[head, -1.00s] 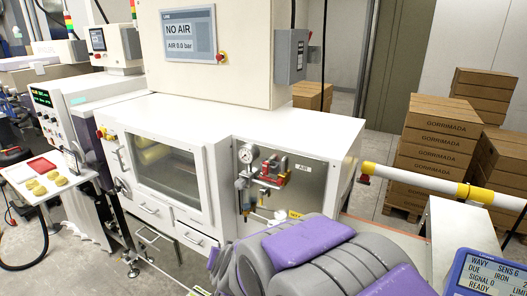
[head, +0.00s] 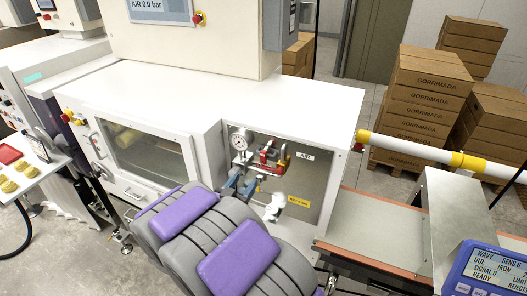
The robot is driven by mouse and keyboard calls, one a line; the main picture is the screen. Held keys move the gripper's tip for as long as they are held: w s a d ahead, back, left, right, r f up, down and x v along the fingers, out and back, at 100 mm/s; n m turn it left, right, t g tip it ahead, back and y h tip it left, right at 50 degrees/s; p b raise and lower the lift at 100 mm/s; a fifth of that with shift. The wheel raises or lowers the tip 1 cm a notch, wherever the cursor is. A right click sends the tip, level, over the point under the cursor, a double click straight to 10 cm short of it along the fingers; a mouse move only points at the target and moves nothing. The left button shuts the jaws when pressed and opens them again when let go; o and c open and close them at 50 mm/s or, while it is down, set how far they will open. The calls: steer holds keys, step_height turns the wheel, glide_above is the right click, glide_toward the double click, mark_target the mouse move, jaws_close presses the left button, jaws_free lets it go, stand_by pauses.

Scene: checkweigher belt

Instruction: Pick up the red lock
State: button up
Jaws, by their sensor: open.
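A small red part (head: 268,156), which looks like the red lock, sits among fittings on the grey air panel (head: 312,187) of the white machine. It is right of a round gauge (head: 239,141); its exact shape is too small to tell. My gripper (head: 241,184) shows as two short blue-grey fingers in front of the panel, below and left of the red part. It is open and appears empty, apart from the red part in the picture. My grey and purple arm hides the gripper's base and the panel's lower left.
A white fitting (head: 275,207) sticks out low on the panel. A conveyor belt (head: 375,228) runs to the right, with a grey cover (head: 455,215) and a blue display (head: 485,272). A yellow-banded white rail (head: 410,148) crosses behind, before stacked boxes (head: 425,95).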

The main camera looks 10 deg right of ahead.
glide_toward(262, 154)
steer(key=x, duration=0.4)
steer(key=shift+w+d+r+p, duration=0.1)
steer(key=shift+d+r+p, duration=0.05)
steer(key=shift+d+p, duration=0.15)
steer(key=shift+w+d+r+p, duration=0.1)
steer(key=shift+d+p, duration=0.1)
steer(key=shift+d, duration=0.15)
steer(key=x, duration=0.3)
steer(key=shift+w+a+f+p, duration=0.15)
steer(key=shift+w+p, duration=0.15)
steer(key=shift+w, duration=0.2)
steer(key=shift+w+a, duration=0.1)
steer(key=shift+w, duration=0.2)
steer(key=shift+d, duration=0.35)
steer(key=shift+c, duration=0.3)
steer(key=shift+d, duration=0.1)
steer(key=shift+c, duration=0.9)
jaws_close()
